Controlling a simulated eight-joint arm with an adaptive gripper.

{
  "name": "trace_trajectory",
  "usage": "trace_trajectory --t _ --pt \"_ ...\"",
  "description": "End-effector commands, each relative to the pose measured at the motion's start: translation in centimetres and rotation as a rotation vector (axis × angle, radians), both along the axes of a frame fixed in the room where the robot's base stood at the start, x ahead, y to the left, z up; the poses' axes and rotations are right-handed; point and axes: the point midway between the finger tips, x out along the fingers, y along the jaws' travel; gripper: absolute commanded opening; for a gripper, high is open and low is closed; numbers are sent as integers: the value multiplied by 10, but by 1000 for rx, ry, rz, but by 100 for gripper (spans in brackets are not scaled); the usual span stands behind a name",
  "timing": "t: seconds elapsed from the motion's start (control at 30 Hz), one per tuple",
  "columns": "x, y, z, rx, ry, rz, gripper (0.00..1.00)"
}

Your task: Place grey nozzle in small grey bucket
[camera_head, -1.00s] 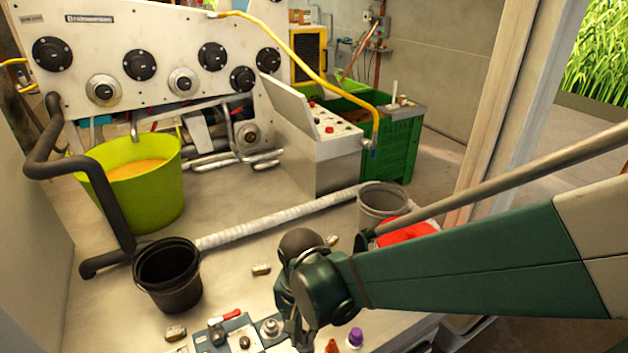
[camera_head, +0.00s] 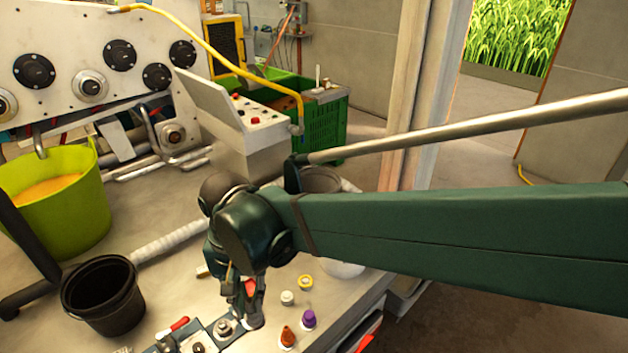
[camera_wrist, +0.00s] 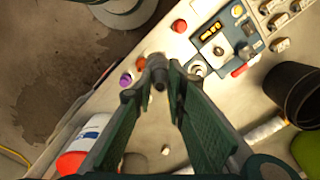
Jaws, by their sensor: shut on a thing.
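The grey nozzle (camera_wrist: 158,74) is a short dark grey tube between my fingertips in the wrist view. My gripper (camera_wrist: 155,86) is shut on it, above the light worktop. In the head view, my gripper (camera_head: 246,303) hangs over the worktop beside the small control plate, and the nozzle is hard to make out there. The small grey bucket (camera_head: 322,180) stands farther back in the head view. My arm hides most of it, and only its upper part shows.
A black bucket (camera_head: 103,295) and a yellow-green tub (camera_head: 55,205) stand at left. Orange (camera_head: 288,337), purple (camera_head: 309,319), white (camera_head: 288,298) and yellow (camera_head: 305,282) small parts stand close right of my gripper. A red-and-white container (camera_wrist: 85,145) shows in the wrist view.

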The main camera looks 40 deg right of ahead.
Motion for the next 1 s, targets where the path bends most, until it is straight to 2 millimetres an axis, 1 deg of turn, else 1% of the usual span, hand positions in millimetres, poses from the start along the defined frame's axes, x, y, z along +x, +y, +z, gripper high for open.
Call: trace_trajectory --t 0.03,0.33,0.53,0.77,1.0 --pt "0 0 4 0 0 0 0" --pt "23 -12 12 0 0 -1 0" --pt "44 -24 20 0 0 -2 0" --pt "82 -49 33 0 0 -4 0" --pt "125 -82 45 1 -1 -4 0"
